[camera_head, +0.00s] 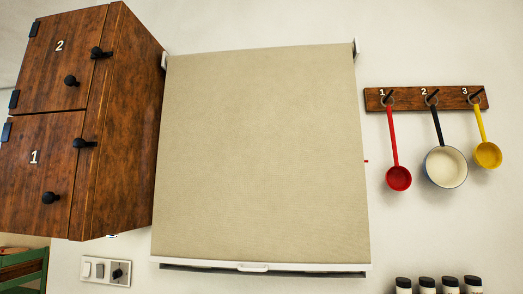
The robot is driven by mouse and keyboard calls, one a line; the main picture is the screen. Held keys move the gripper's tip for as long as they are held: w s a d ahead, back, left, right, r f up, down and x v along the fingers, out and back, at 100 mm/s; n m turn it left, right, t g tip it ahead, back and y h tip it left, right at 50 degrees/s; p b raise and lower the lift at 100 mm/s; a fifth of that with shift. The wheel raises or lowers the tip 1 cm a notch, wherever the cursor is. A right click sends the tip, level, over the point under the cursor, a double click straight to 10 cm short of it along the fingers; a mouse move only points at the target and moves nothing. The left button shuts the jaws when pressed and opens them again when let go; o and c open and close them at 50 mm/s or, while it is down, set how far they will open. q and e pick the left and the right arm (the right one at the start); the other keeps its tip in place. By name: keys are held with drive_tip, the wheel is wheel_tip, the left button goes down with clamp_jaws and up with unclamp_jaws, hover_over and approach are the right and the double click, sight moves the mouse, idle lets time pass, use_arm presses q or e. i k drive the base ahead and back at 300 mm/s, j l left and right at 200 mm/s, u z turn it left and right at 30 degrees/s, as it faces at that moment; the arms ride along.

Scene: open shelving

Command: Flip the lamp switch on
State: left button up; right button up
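A light switch panel (106,284) is on the wall at the lower left, below the wooden cabinet. It has pale rocker-like parts (86,269) on its left and a dark knob or switch (117,273) on its right. The parts are too small to tell which position they are in. No lamp shows in this view. Neither of my grippers is in view.
A wooden wall cabinet (128,130) with black knobs hangs at the left. A closed beige roller blind (262,150) fills the middle. A numbered hook rack (408,97) at the right holds red, white and yellow ladle-like utensils. Dark-lidded jars (426,283) stand lower right; a green chair (43,268) lower left.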

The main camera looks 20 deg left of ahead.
sight(86, 272)
drive_tip(key=u, duration=1.75)
drive_tip(key=z, duration=0.4)
drive_tip(key=i+j+z, duration=0.1)
drive_tip(key=j+z, duration=0.35)
drive_tip(key=i+j+z, duration=0.1)
drive_tip(key=j+z, duration=0.2)
drive_tip(key=z, duration=0.15)
drive_tip(key=j+z, duration=0.4)
drive_tip(key=j, duration=0.5)
drive_tip(key=k+j+z, duration=0.15)
drive_tip(key=j, duration=0.85)
drive_tip(key=z, duration=0.05)
